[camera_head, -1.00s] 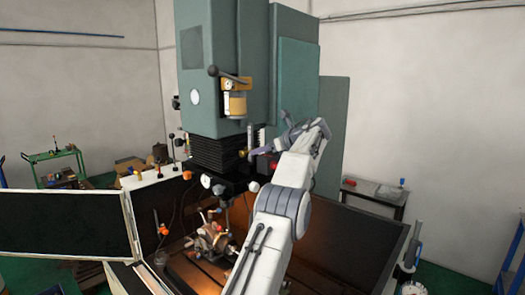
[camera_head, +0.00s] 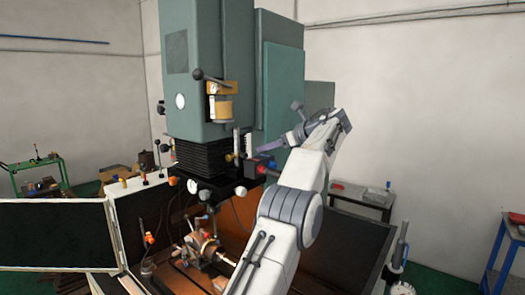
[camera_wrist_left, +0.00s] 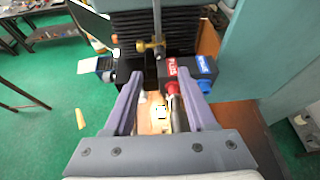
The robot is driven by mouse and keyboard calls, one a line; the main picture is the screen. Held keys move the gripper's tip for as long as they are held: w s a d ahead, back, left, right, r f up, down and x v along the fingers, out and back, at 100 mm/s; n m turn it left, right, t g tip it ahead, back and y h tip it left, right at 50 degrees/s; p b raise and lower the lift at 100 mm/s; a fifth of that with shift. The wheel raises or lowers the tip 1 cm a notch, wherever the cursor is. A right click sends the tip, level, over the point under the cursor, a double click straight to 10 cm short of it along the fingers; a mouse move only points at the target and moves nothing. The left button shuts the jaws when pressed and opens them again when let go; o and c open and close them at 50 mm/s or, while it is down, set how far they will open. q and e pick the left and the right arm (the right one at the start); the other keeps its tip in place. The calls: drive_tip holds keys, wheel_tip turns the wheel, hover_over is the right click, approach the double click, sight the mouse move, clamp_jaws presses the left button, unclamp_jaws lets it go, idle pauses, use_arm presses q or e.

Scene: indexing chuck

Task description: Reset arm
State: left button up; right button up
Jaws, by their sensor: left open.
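My left gripper (camera_head: 272,163) is in front of the green milling machine (camera_head: 215,75), beside its dark lower head. In the left wrist view the gripper (camera_wrist_left: 158,82) has its two purple fingers spread apart, with nothing held between them. A block with red and blue knobs (camera_wrist_left: 190,80) shows beyond the fingers, and a brass fitting (camera_wrist_left: 150,46) lies above the gap. The indexing chuck (camera_head: 203,248) sits on the machine table, lower left of my arm. My right gripper is not in view.
A dark guard panel (camera_head: 55,234) stands at the left. A dark enclosure wall (camera_head: 345,250) is to the right of my arm, with a small grey table (camera_head: 365,200) behind it. A green cart (camera_head: 38,175) stands at the back left.

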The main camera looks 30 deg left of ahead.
use_arm(q)
drive_tip(key=shift+d, duration=0.15)
idle(0.3)
drive_tip(key=s+d+f+t+h+b, duration=0.1)
drive_tip(key=d+f+h+b, duration=0.2)
drive_tip(key=d+f, duration=0.45)
drive_tip(key=d+f+t+h+b, duration=0.25)
drive_tip(key=d+f, duration=0.25)
drive_tip(key=d, duration=0.5)
drive_tip(key=s+d+f+n+g+h+b, duration=0.1)
drive_tip(key=s+d+f+n+h+b, duration=0.3)
drive_tip(key=s+d+f, duration=0.7)
drive_tip(key=s+d+f+n+g+h+b, duration=0.1)
drive_tip(key=s+d+f+n+b, duration=0.1)
drive_tip(key=s+f, duration=0.5)
drive_tip(key=s+d+f+n+g+h+b, duration=0.2)
drive_tip(key=s+f, duration=0.5)
drive_tip(key=s, duration=0.6)
drive_tip(key=s+d+f+n+g+h+b, duration=0.1)
drive_tip(key=s+d+f+n+b, duration=0.2)
drive_tip(key=s, duration=0.7)
wheel_tip(320, 180, down, 4)
drive_tip(key=shift+s+d+f+n+b, duration=0.2)
drive_tip(key=shift+s+d+n+b, duration=0.15)
drive_tip(key=shift+d+b, duration=0.75)
drive_tip(key=shift+d+h, duration=0.1)
drive_tip(key=shift+h, duration=0.15)
